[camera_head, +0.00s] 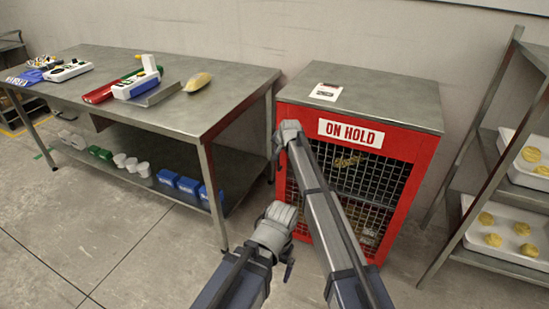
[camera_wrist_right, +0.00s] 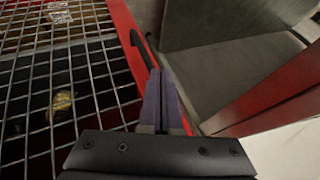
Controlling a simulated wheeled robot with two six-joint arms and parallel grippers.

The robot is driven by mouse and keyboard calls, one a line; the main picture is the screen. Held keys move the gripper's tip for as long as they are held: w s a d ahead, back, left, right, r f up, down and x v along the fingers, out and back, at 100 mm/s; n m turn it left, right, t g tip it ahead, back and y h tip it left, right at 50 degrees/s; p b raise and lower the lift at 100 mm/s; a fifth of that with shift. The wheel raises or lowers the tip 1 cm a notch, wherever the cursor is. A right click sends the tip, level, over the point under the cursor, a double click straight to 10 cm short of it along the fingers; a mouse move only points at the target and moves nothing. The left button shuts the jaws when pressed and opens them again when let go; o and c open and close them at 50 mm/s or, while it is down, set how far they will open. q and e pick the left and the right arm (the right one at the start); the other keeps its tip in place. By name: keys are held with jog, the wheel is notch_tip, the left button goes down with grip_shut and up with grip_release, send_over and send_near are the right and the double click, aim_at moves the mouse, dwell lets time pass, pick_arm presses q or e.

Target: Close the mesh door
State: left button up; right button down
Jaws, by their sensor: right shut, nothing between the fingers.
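The red cabinet (camera_head: 418,150) carries an "ON HOLD" sign (camera_head: 351,133) above its mesh door (camera_head: 385,180). The door also shows in the right wrist view as a metal grid (camera_wrist_right: 60,90) with a red edge strip (camera_wrist_right: 122,30) and a black handle (camera_wrist_right: 143,52). My right gripper (camera_wrist_right: 161,78) is shut and empty, its fingertips close beside the handle and red edge; I cannot tell whether they touch. In the head view my right arm crosses the door's left part and hides it. My left gripper (camera_head: 288,268) is low in front of the cabinet, its fingers unclear. How far the door stands open is unclear.
A steel table (camera_head: 215,98) with tools stands left of the cabinet, with blue boxes (camera_head: 188,184) on its lower shelf. A rack with white trays (camera_head: 510,235) of yellow pieces stands at the right. The floor (camera_head: 120,240) at front left is clear.

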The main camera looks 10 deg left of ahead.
jog(key=shift+w+d+r, duration=0.15)
jog(key=shift+w+d, duration=0.05)
jog(key=shift+w, duration=0.5)
jog(key=shift+w+d, duration=0.1)
jog(key=shift+w, duration=0.05)
jog(key=s+a+r+p, duration=0.2)
jog(key=s+r+p, duration=0.5)
jog(key=s, duration=0.4)
jog(key=shift+r+p, duration=0.4)
jog(key=shift+p, duration=0.25)
